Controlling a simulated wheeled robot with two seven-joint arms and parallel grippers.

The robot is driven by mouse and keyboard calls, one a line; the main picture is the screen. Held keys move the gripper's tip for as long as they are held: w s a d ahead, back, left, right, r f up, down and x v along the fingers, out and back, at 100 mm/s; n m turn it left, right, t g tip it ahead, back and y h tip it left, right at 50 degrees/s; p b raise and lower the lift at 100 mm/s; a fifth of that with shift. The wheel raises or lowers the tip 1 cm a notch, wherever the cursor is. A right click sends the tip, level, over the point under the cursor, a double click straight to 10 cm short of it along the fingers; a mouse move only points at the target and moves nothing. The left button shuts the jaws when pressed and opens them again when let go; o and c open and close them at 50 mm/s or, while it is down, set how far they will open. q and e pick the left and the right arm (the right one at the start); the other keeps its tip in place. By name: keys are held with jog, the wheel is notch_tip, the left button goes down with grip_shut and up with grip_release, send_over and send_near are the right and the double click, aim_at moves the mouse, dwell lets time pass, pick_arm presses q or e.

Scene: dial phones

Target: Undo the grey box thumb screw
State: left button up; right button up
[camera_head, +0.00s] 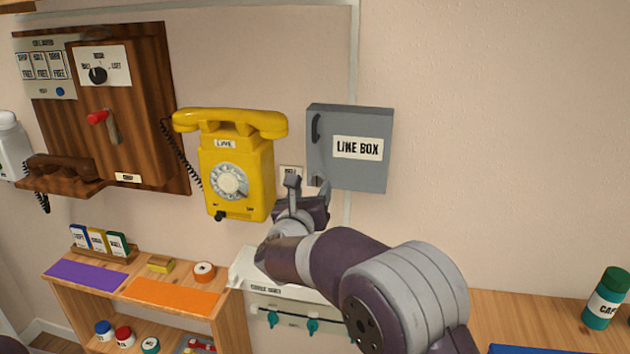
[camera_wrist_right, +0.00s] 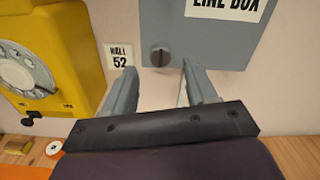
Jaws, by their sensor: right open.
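The grey LINE BOX (camera_head: 350,178) hangs shut on the wall right of the yellow phone. A black handle shows on its left side. In the right wrist view the box (camera_wrist_right: 225,50) fills the upper right. Its dark round thumb screw (camera_wrist_right: 159,56) sits near the lower left corner, its slot about upright. My right gripper (camera_head: 305,187) is just below the box's lower left corner. In the wrist view the gripper (camera_wrist_right: 158,80) is open and empty, its fingers pointing at the wall either side of the screw, apart from it. My left gripper is not in view.
The yellow dial phone (camera_head: 238,165) hangs close left of my right gripper. A small wall label (camera_wrist_right: 119,55) is beside the left finger. A wooden phone (camera_head: 150,110) is further left. A shelf (camera_head: 90,283) stands below, and a green jar (camera_head: 606,298) is at right.

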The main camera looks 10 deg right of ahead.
aim_at(316, 181)
jog(key=shift+p+x, duration=0.3)
jog(key=shift+x, duration=2)
grip_shut()
